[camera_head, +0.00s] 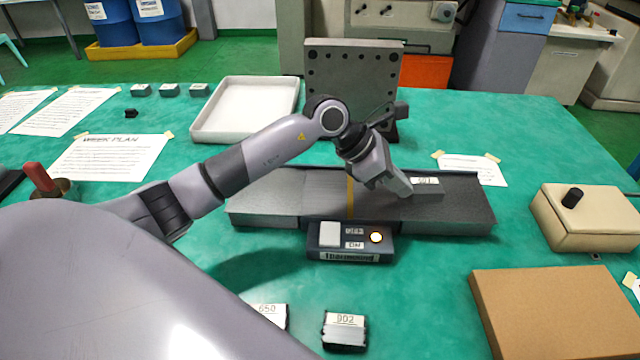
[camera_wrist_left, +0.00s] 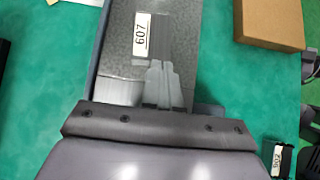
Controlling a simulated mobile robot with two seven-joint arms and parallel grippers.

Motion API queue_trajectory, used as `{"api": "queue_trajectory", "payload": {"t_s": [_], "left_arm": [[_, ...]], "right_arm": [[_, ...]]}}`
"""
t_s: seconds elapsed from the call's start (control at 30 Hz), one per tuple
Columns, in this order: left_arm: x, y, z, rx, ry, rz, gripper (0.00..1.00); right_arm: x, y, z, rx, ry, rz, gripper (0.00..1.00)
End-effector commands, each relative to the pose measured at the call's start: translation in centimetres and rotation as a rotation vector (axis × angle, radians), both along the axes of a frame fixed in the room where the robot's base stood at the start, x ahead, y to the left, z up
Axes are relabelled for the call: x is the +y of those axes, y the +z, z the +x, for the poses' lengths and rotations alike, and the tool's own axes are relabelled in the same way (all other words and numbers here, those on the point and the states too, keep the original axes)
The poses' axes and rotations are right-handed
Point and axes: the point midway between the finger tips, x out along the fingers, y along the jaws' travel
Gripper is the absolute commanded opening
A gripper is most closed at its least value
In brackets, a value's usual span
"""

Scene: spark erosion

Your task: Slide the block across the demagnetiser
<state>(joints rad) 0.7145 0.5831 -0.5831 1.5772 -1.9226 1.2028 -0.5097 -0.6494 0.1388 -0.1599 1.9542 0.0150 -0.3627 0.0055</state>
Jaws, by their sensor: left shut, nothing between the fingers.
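The demagnetiser (camera_head: 270,195) is a long grey plate with a yellow line across it and a control box (camera_head: 350,242) in front, with a lit orange button. A small grey block (camera_head: 428,189) with a white label lies flat on its right half, past the yellow line. In the left wrist view the block's label (camera_wrist_left: 142,35) reads 607. My left gripper (camera_head: 408,191) is shut and empty, low over the plate at the block's left end. Its fingers also show in the wrist view (camera_wrist_left: 163,80). I cannot tell whether they touch the block. My right gripper is not in view.
Blocks labelled 650 (camera_head: 268,314) and 902 (camera_head: 344,331) lie in front. A cardboard box (camera_head: 555,310) and a beige box with a black knob (camera_head: 588,218) stand at right. A white tray (camera_head: 245,82) and an upright plate with holes (camera_head: 352,75) stand behind.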

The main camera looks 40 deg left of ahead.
Motion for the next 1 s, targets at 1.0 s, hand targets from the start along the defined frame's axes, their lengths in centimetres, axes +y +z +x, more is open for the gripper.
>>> {"api": "queue_trajectory", "payload": {"t_s": [1.0], "left_arm": [[-3.3, -0.1, 2.7, 0.0, 0.0, 0.003, 0.0]], "right_arm": [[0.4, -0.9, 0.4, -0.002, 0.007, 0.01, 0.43]]}}
